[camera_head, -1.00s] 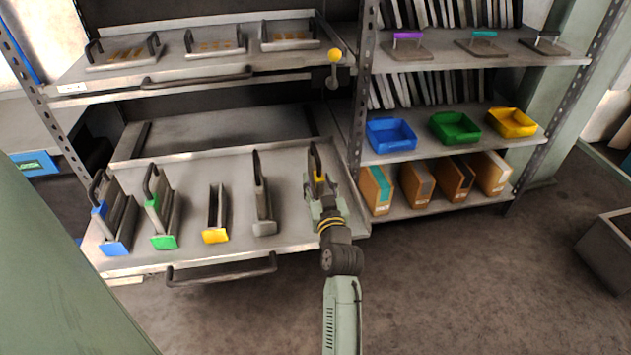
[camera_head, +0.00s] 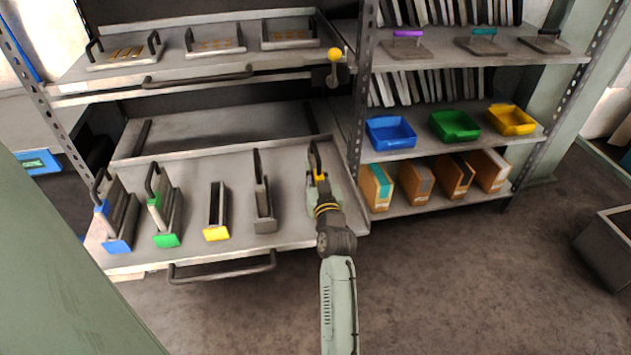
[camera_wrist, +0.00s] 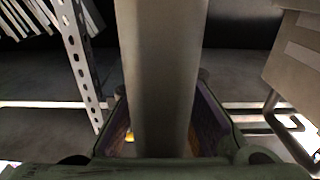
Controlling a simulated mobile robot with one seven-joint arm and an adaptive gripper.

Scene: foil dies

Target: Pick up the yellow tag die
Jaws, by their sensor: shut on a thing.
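A dark upright die with a dark looped handle (camera_head: 314,155) stands at the right end of the lower pull-out tray (camera_head: 235,165). A small yellow patch (camera_head: 319,177) shows at its front, beside my gripper (camera_head: 321,184); I cannot tell for sure that it is the die's tag. In the wrist view my gripper (camera_wrist: 163,140) is shut on a broad grey upright bar (camera_wrist: 160,70), which hides most of what lies beyond. A yellow bit (camera_wrist: 130,137) shows low beside it. I cannot tell whether the die touches the tray.
On the tray to the left stand a blue-fronted holder (camera_head: 118,246), a green-fronted one (camera_head: 166,240), a yellow-fronted one (camera_head: 216,234) without a handle showing, and a grey one (camera_head: 265,225). A rack post (camera_head: 357,140) rises close to my gripper's right.

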